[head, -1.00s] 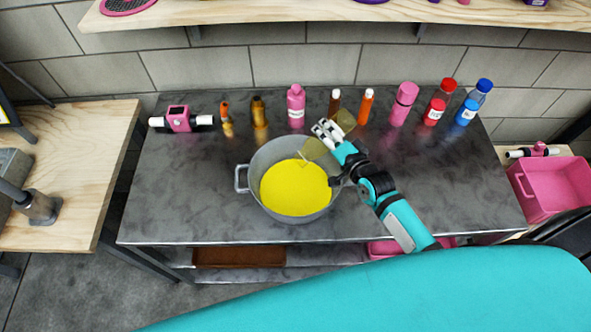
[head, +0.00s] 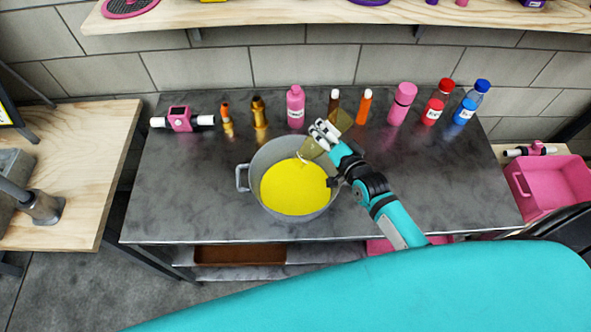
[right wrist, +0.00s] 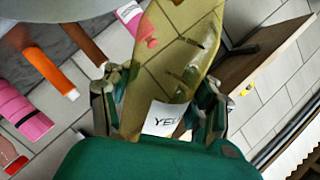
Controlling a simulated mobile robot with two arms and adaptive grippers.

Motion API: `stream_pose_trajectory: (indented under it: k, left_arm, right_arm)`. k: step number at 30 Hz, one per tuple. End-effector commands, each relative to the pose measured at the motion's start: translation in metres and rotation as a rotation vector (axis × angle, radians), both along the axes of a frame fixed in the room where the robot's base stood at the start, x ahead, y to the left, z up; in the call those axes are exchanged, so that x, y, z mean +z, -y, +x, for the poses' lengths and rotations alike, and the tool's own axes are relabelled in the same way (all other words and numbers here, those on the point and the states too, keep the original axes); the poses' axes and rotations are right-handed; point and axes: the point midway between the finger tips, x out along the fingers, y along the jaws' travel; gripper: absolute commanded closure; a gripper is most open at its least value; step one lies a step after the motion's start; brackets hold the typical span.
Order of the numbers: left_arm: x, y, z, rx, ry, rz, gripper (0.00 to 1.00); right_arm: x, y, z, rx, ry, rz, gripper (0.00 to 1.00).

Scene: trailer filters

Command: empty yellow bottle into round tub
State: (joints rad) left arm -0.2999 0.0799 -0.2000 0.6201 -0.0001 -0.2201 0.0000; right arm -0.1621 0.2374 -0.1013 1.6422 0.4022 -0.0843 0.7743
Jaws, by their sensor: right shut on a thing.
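The round tub (head: 246,178) is a grey metal pot with side handles on the dark metal table, holding a wide pool of yellow liquid (head: 294,188). My right gripper (head: 322,137) is shut on the yellow bottle (head: 341,121), above the tub's upper right rim. The bottle is see-through olive yellow and tilted, with its lower end over the tub. In the right wrist view the bottle (right wrist: 172,55) lies between the fingers, with a white label partly reading "YEL". A thin pale streak shows at its mouth over the yellow pool. My left gripper is not in view.
Several bottles stand along the back of the table, among them a pink bottle (head: 295,107), an orange tube (head: 365,106) and a red-capped bottle (head: 433,111). A pink device (head: 180,119) lies at the back left. The table's left front is clear.

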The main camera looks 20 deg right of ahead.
Motion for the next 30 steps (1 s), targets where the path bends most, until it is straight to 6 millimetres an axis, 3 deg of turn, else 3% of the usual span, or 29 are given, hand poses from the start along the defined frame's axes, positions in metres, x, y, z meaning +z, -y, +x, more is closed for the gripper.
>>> stream_pose_trajectory:
  k: [30]
  left_arm:
    - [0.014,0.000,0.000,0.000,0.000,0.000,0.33]
  right_arm:
    - [0.009,-0.008,-0.003,0.000,0.030,-0.107,0.92]
